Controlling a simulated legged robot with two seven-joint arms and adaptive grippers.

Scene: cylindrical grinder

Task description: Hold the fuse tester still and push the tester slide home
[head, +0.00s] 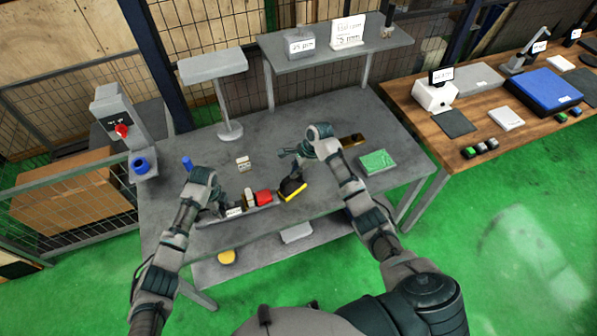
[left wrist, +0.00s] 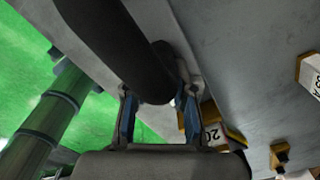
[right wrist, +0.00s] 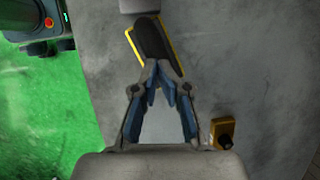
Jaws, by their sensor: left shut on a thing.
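A low grey unit (head: 265,209) with a white label and a red block (head: 263,198) stands near the bench's front edge; it looks like the fuse tester. My left gripper (head: 226,207) is at its left end. In the left wrist view, my left gripper (left wrist: 158,112) is shut on a dark rounded bar (left wrist: 150,65); I cannot tell how it joins the unit. The tester slide is not clearly distinguishable. My right gripper (head: 284,153) is above the bench, behind a black piece with yellow edging (head: 292,189). In the right wrist view, its fingertips (right wrist: 158,68) meet, with that piece (right wrist: 152,38) beyond them.
A small white labelled block (head: 243,163) and a blue cylinder (head: 187,163) stand on the grey bench (head: 215,148). A green board (head: 377,162) lies at the right. The bench's middle is mostly clear.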

